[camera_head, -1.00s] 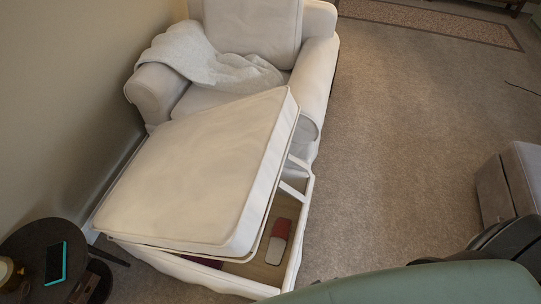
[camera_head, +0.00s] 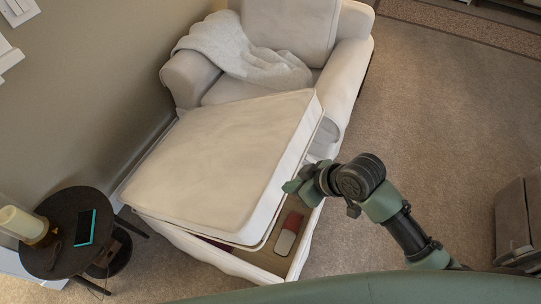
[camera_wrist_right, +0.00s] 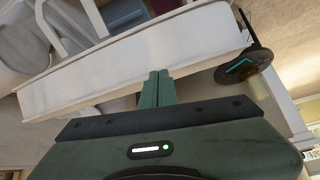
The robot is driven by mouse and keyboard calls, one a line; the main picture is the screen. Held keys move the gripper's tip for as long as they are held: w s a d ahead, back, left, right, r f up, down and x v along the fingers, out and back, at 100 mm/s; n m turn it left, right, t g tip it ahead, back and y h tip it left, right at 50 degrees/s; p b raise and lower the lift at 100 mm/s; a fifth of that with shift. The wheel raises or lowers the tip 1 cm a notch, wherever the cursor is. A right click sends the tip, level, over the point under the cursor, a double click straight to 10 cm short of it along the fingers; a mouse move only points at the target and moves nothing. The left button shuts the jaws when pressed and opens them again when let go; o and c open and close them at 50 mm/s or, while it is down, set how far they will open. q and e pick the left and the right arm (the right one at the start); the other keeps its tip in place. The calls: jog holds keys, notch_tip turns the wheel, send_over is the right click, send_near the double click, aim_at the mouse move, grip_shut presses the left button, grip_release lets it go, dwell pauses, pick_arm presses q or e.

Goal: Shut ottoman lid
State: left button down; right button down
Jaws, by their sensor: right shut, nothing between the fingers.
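The ottoman lid (camera_head: 222,160) is a thick cream cushion, tilted open above the white ottoman box (camera_head: 214,257). The box's inside shows at the lid's right and front edges, with a red and white item (camera_head: 289,232) in it. My right gripper (camera_head: 290,187) is shut and empty at the lid's right edge; whether it touches cannot be told. In the right wrist view its closed fingers (camera_wrist_right: 157,87) point at the pale side of the lid (camera_wrist_right: 130,62). My left gripper is not in view.
An armchair (camera_head: 338,75) with a grey throw (camera_head: 240,55) stands behind the ottoman. A dark round side table (camera_head: 66,260) with a phone (camera_head: 85,227) and a lamp (camera_head: 22,223) is at the left. Carpet (camera_head: 440,130) at the right is clear up to a grey piece of furniture (camera_head: 517,220).

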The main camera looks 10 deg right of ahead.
jog(key=w+r+n+y, duration=0.2)
jog(key=w+r+n, duration=0.1)
jog(key=w+r, duration=0.45)
jog(key=p, duration=0.2)
send_over(270, 165)
jog(key=w+a, duration=0.1)
jog(key=a, duration=0.1)
notch_tip(270, 165, down, 7)
jog(key=shift+w+d+r, duration=0.1)
jog(key=shift+w+d, duration=0.05)
jog(key=f, duration=0.1)
jog(key=d+f, duration=0.1)
jog(key=s+f+p, duration=0.1)
jog(key=shift+d, duration=0.25)
jog(key=shift+s+d+f, duration=0.15)
jog(key=shift+d+f, duration=0.05)
jog(key=shift+f, duration=0.2)
